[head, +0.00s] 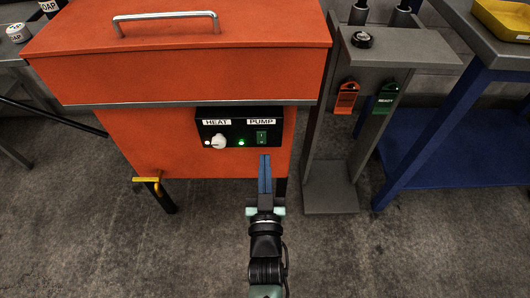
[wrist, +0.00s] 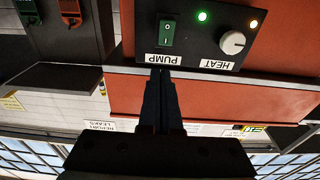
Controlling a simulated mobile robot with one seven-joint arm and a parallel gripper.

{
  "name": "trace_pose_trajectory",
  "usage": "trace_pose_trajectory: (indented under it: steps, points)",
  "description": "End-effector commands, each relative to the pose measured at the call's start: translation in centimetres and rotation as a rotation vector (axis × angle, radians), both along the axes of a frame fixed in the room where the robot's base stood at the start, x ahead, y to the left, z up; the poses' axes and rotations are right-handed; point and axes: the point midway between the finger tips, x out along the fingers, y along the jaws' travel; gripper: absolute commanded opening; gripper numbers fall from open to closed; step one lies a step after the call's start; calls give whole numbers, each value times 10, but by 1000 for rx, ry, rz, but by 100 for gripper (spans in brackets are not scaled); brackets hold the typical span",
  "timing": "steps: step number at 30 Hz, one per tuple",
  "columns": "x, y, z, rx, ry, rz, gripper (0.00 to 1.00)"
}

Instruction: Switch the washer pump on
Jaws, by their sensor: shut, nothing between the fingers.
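The orange washer (head: 190,52) stands ahead with its lid down. On its front is a black control panel (head: 223,124). The green PUMP rocker switch (head: 261,137) is at the panel's right side in the head view; it also shows in the upside-down wrist view (wrist: 167,33). Its rocker position is too small to tell. Left of it are a lit green lamp (head: 241,142), the white HEAT knob (head: 219,141) and a pale lit lamp (head: 207,143). My gripper (head: 264,158) is shut and empty, its tips just below the PUMP label side of the panel, near the switch; contact cannot be told.
A grey stand (head: 330,165) with an orange tag (head: 346,98) and a green READY tag (head: 387,97) is close on the right. A blue-framed table (head: 440,115) carries a yellow tray (head: 503,20). A yellow-handled valve (head: 147,180) juts out at the washer's lower left.

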Motion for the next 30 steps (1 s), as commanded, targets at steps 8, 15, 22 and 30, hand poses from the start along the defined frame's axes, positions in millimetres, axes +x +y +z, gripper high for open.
trace_pose_trajectory:
  steps: [8, 15, 22, 30]
  points:
    - [-51, 1, 9, 1, 0, 1, 0]
    - [-68, 0, 10, 0, -2, 0, 0]
    - [-69, 0, 10, 0, -2, 0, 0]
    - [-69, 0, 10, 1, -2, 0, 0]
